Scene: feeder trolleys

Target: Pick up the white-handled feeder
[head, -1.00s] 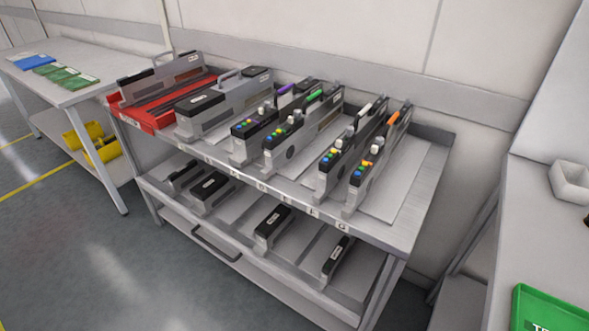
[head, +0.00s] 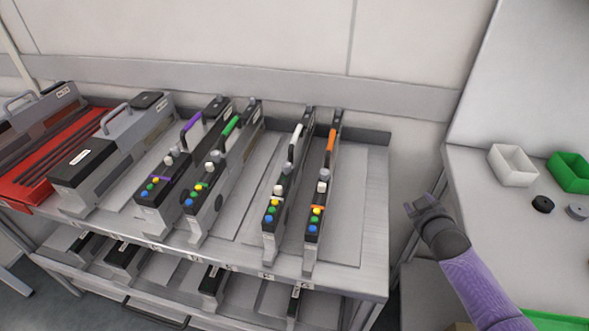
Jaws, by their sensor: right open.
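The white-handled feeder (head: 285,191) stands upright on the trolley's top shelf (head: 345,245). Its white handle (head: 296,142) is toward the back, and its coloured buttons face the front. The orange-handled feeder (head: 318,205) stands close on its right, with a narrow gap between them. My right gripper (head: 424,205) is open and empty, to the right of the trolley, apart from both feeders. My left gripper is not in view.
Green-handled (head: 222,171) and purple-handled (head: 180,165) feeders stand to the left, then a wide grey unit (head: 110,160) and a red one (head: 30,150). A workbench (head: 480,185) at right holds a white bin (head: 513,165) and a green bin (head: 570,172). The shelf's right end is clear.

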